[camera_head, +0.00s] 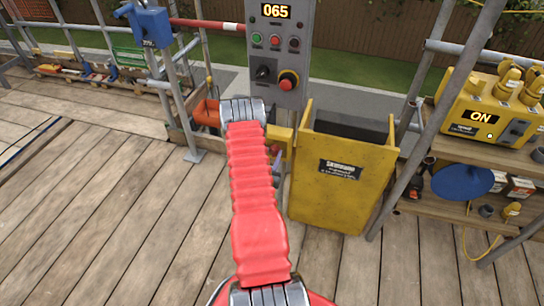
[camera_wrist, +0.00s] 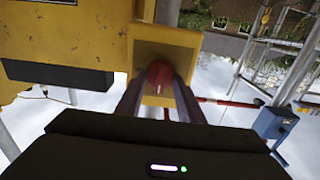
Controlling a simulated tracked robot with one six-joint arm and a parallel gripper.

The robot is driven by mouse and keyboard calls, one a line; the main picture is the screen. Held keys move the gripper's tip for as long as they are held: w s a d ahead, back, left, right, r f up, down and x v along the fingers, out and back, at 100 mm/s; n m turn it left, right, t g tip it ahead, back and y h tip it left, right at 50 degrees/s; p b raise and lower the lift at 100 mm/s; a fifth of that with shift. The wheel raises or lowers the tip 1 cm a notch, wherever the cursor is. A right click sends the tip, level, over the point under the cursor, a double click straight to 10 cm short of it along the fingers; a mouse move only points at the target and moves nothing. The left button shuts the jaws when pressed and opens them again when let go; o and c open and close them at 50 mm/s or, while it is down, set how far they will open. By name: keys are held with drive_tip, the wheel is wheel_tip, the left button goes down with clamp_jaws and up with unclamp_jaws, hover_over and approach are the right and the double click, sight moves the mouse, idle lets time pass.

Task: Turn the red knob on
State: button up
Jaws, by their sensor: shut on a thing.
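The red knob (camera_wrist: 160,74) shows in the wrist view on the face of a small yellow box (camera_wrist: 182,42). A pale mark shows on the knob. My gripper (camera_wrist: 159,84) is shut on the knob, with one dark finger on each side of it. In the head view the small yellow box (camera_head: 282,137) is beside the yellow hopper (camera_head: 335,190).
A grey control panel (camera_head: 282,52) reading 065 stands above the hopper, with buttons and a red stop button (camera_head: 288,80). A yellow unit (camera_head: 489,108) reading ON sits on the right shelf, by scaffold poles. The plank deck (camera_head: 110,190) is clear at left.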

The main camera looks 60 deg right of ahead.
drive_tip(key=shift+d, duration=0.25)
drive_tip(key=shift+m, duration=0.9)
drive_tip(key=m, duration=0.4)
drive_tip(key=shift+s+d, duration=0.1)
drive_tip(key=shift+s, duration=0.05)
drive_tip(key=shift+o, duration=0.2)
drive_tip(key=m, duration=0.3)
drive_tip(key=shift+s+m, duration=0.1)
drive_tip(key=shift+m, duration=0.2)
drive_tip(key=m, duration=0.4)
drive_tip(key=shift+s+f+m, duration=0.1)
drive_tip(key=shift+f+m, duration=0.05)
drive_tip(key=shift+m, duration=0.15)
drive_tip(key=m, duration=0.4)
drive_tip(key=shift+f, duration=0.15)
drive_tip(key=shift+f, duration=0.1)
drive_tip(key=shift+c, duration=0.2)
